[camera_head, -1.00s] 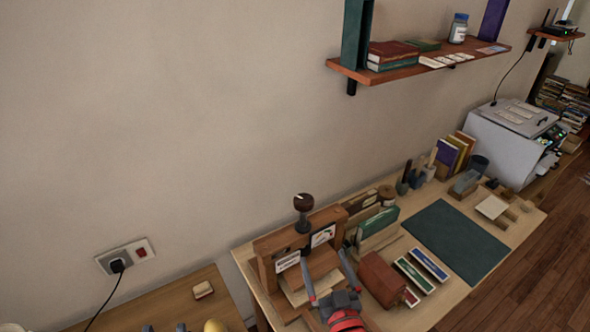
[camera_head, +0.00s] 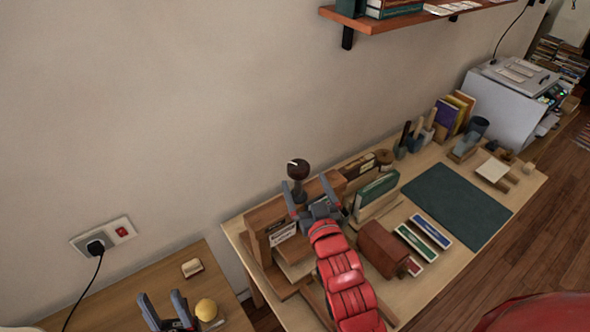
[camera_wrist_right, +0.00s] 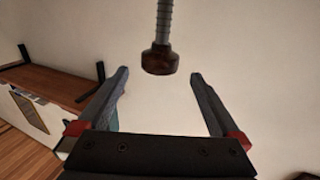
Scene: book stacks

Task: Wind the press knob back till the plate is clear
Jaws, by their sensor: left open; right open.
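The press knob (camera_head: 298,168) is dark and round, on a grey threaded screw (camera_wrist_right: 164,20) above the wooden press frame (camera_head: 264,238). My right gripper (camera_head: 309,188) is open at the press, its fingers pointing up toward the knob. In the right wrist view the knob (camera_wrist_right: 158,60) lies between the lines of the open fingers (camera_wrist_right: 160,76), near their tips, with no contact visible. The plate under the crossbeam is mostly hidden by the frame and my right arm. My left gripper (camera_head: 161,300) is open and empty over the lower left table.
A yellow ball-like thing (camera_head: 206,309) and a small pale block (camera_head: 192,268) are near my left gripper. A brown box (camera_head: 382,248), a green box (camera_head: 376,192) and several other items stand right of the press. The dark mat (camera_head: 455,205) is clear.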

